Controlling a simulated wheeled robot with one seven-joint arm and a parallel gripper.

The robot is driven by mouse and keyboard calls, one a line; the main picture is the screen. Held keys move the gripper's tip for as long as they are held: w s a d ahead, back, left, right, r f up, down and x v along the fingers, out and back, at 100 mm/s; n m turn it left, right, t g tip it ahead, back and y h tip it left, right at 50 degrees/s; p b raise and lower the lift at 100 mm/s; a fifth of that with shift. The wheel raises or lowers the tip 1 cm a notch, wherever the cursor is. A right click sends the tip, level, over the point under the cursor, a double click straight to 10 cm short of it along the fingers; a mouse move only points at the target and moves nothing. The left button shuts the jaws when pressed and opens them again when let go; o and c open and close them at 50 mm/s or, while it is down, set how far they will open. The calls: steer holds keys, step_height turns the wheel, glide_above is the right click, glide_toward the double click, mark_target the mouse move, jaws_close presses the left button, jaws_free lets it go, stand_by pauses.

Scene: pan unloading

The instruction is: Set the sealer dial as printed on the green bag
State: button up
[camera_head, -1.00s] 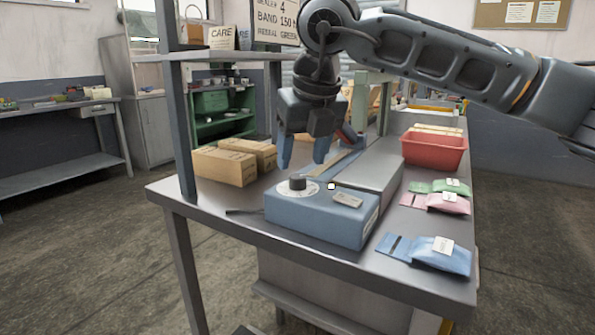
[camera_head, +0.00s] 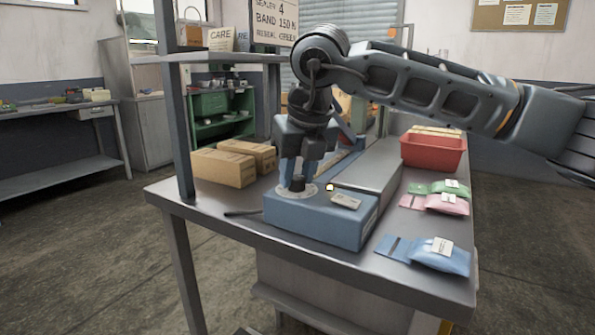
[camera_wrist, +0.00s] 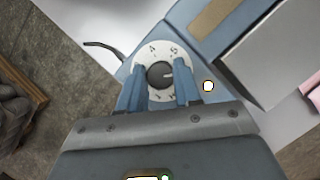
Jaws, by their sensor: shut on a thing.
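The blue sealer (camera_head: 320,222) stands on the metal bench. Its dark dial knob (camera_head: 298,184) sits on a white numbered ring (camera_wrist: 157,52) at its top left. My gripper (camera_head: 297,172) points straight down at the dial, one finger on each side of the knob. In the wrist view my gripper (camera_wrist: 160,75) is shut on the knob (camera_wrist: 159,75), whose pale pointer mark faces right. The digits 4 and 5 show at the ring's top; other digits are partly hidden. The green bag (camera_head: 450,188) lies at the right with a white label too small to read.
A pink bag (camera_head: 448,204) and a blue bag (camera_head: 440,255) lie on the bench's right side. A red bin (camera_head: 433,150) stands behind them. Cardboard boxes (camera_head: 223,167) sit to the left. A shelf post (camera_head: 175,110) rises at the front left. A lit lamp (camera_head: 329,187) is beside the dial.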

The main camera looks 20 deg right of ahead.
steer(key=c, duration=0.4)
steer(key=shift+n+b, duration=0.3)
steer(key=shift+d+f+n+y+b, duration=0.1)
steer(key=shift+n+y+b, duration=0.3)
steer(key=shift+n, duration=0.2)
steer(key=n, duration=0.2)
steer(key=shift+n+y+b, duration=0.3)
steer(key=shift+y+b, duration=0.1)
steer(key=n+y, duration=0.1)
steer(key=n, duration=0.1)
steer(key=n+g, duration=0.1)
steer(key=n, duration=0.2)
steer(key=shift+w+y, duration=0.1)
steer(key=shift+y, duration=0.3)
steer(key=shift+n, duration=0.3)
steer(key=o, duration=1)
steer(key=shift+g, duration=0.3)
